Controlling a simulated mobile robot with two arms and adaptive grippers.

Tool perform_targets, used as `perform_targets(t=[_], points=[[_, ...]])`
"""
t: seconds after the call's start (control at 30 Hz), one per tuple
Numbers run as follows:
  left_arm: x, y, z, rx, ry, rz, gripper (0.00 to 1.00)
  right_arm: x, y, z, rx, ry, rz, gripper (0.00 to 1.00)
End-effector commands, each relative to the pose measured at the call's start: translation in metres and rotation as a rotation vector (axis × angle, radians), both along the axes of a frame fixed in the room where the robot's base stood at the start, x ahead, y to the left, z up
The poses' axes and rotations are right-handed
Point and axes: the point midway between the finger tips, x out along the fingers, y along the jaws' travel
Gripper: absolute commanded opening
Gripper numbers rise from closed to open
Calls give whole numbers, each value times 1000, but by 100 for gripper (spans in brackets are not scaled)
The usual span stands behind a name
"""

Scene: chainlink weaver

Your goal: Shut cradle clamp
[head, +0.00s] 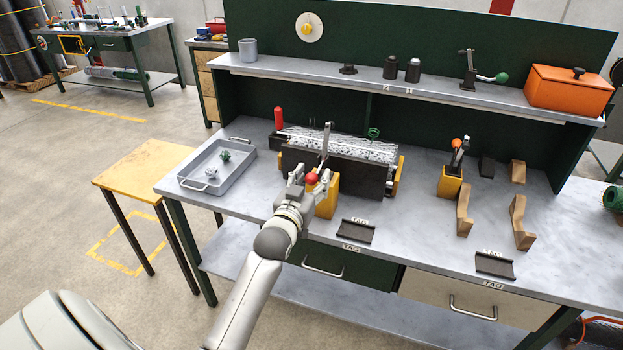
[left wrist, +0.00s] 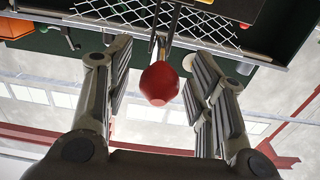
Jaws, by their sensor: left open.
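The cradle (head: 340,168) is a dark block with yellow ends on the workbench, with wire mesh (head: 350,146) lying along it. Its clamp has a metal lever (head: 325,140) standing up at the front, above a yellow base (head: 328,196), and a red ball knob (head: 312,178). My left gripper (head: 309,173) is at the knob, in front of the cradle. In the left wrist view my open fingers (left wrist: 163,82) stand on both sides of the red knob (left wrist: 159,83), with a gap visible at each side. The knob's stem runs up toward the mesh. My right gripper is not in view.
A grey tray (head: 237,177) with two small pieces stands left of the cradle. To the right are a second clamp on a yellow block (head: 450,182) and wooden brackets (head: 520,225). A dark tag holder (head: 356,231) lies near the front edge. A shelf (head: 420,93) overhangs behind.

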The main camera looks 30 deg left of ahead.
Motion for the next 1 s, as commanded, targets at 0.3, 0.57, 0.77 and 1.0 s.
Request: perform_targets(t=[0.3, 0.57, 0.77, 1.0], points=[[0, 0, 0, 0, 0, 0, 35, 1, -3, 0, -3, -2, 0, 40], [0, 0, 0, 0, 0, 0, 1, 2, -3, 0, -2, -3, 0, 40], [0, 0, 0, 0, 0, 0, 0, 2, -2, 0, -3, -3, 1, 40], [13, 0, 8, -8, 35, -1, 0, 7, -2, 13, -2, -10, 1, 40]])
